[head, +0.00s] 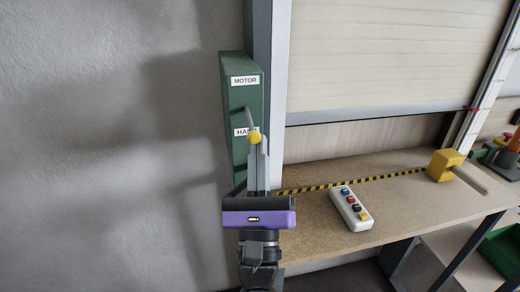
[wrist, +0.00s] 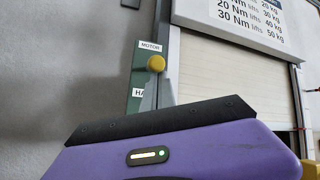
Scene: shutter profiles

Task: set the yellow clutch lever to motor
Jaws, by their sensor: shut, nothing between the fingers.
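The clutch lever has a yellow knob (head: 256,138) on a grey rod that slopes up to the left into the green housing (head: 239,110). The housing has a MOTOR label (head: 245,81) near its top and a HAND label (head: 240,132) lower down. The knob overlaps the HAND label in the head view. My gripper (head: 257,150) is shut, pointing up, with its fingertips at or just under the knob. In the wrist view the knob (wrist: 156,63) shows just above the fingertips, below the MOTOR label (wrist: 150,46). I cannot tell whether they touch.
A wooden bench (head: 300,225) on the right carries a white control box (head: 350,208) with several buttons and a yellow block (head: 445,165) with a rod. A roller shutter (head: 390,60) stands behind. A grey wall (head: 110,150) fills the left.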

